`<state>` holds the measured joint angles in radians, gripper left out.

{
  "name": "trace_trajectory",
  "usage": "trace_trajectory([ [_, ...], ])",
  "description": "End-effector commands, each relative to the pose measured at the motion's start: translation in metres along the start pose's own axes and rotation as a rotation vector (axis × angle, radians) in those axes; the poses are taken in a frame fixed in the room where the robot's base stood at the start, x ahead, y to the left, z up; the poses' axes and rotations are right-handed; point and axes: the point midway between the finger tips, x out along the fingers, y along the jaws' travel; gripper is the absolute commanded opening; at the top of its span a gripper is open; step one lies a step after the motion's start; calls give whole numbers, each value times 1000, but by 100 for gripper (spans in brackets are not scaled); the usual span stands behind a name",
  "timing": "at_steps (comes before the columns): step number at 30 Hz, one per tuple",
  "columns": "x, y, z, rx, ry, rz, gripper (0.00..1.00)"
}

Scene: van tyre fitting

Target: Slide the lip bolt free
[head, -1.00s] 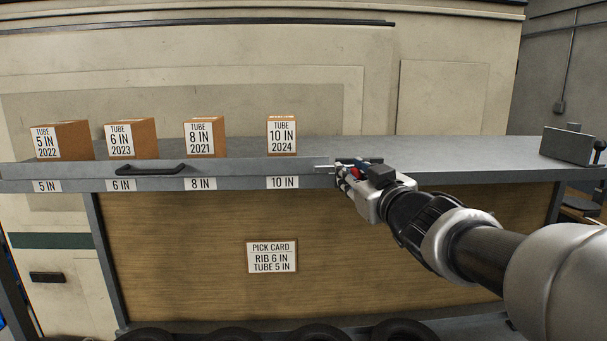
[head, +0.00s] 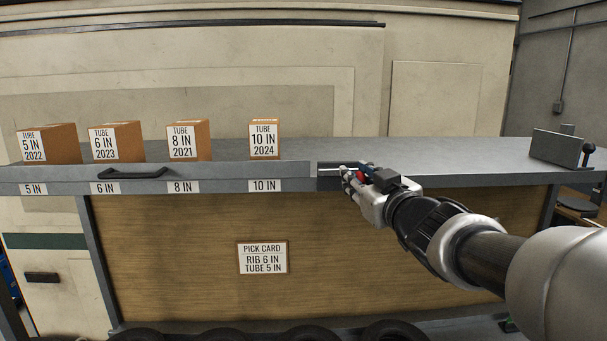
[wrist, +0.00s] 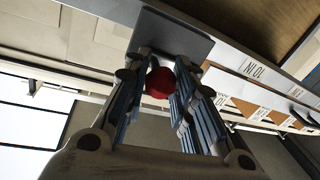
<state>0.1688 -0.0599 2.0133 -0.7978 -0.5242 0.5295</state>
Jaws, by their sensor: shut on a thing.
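The lip is a grey strip (head: 215,172) with a black handle along the shelf's front edge; its right end stops just left of my gripper. The lip bolt shows as a thin silver rod (head: 332,166) across a dark plate at that end, with a red knob (head: 364,173). My gripper (head: 355,177) is shut on the red knob, which also shows between the blue-padded fingers in the wrist view (wrist: 159,83). The fingers hide part of the bolt, so I cannot tell whether its tip is clear of the lip.
Tube boxes (head: 187,141) stand behind the lip on the left. The shelf top (head: 430,153) is bare right of them, up to a grey upright block (head: 556,148). A pick card (head: 262,258) hangs on the wooden panel below. Tyres (head: 310,335) lie at the bottom.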

Motion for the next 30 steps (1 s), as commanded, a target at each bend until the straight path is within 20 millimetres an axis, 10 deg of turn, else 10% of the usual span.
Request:
trace_trajectory([
  [11,-2,10,2,5,-2,7,0],
  [12,-2,10,2,5,-2,7,26],
  [30,-2,8,1,4,-1,2,46],
])
